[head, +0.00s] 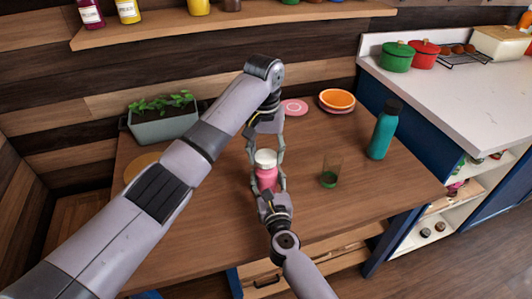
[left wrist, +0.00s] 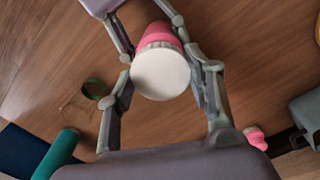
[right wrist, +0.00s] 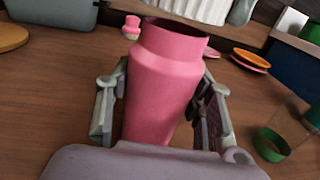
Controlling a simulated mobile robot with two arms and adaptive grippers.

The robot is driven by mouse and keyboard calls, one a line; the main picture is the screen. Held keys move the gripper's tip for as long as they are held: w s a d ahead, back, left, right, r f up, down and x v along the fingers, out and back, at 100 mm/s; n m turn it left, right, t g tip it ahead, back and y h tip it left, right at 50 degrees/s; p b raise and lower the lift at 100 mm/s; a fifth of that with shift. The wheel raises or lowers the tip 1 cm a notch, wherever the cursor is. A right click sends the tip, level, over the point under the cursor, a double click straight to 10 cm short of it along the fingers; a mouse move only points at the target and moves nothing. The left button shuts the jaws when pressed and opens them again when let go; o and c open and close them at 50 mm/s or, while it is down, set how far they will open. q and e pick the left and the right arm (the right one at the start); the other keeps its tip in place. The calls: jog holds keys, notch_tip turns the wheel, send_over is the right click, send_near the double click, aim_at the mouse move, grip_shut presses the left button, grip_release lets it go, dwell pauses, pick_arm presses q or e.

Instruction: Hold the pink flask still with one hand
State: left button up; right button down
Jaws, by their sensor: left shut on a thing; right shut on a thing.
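The pink flask (head: 267,181) stands upright on the wooden table. My right gripper (head: 269,186) is shut around its body from the near side; the right wrist view shows the flask (right wrist: 165,85) between the two fingers, with a dark open mouth. A white ribbed lid (head: 265,158) is just above the mouth; the right wrist view shows it (right wrist: 200,8) apart from the rim. My left gripper (head: 266,152) reaches over from the far side and is shut on the lid, seen from above in the left wrist view (left wrist: 160,75). The flask's base is partly hidden by my right gripper.
A clear glass with green in its bottom (head: 330,175) stands right of the flask, then a teal bottle (head: 382,135). Behind are an orange bowl (head: 337,99), a pink plate (head: 293,107) and a planter (head: 160,125). A small pink item (right wrist: 132,28) stands behind the flask.

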aim_at(266, 156)
pick_arm(q)
jog(key=shift+r, duration=1.95)
pick_arm(e)
jog(key=shift+f, duration=0.1)
jog(key=c, duration=0.8)
grip_release()
jog(key=shift+o, duration=0.5)
jog(key=shift+s, duration=0.1)
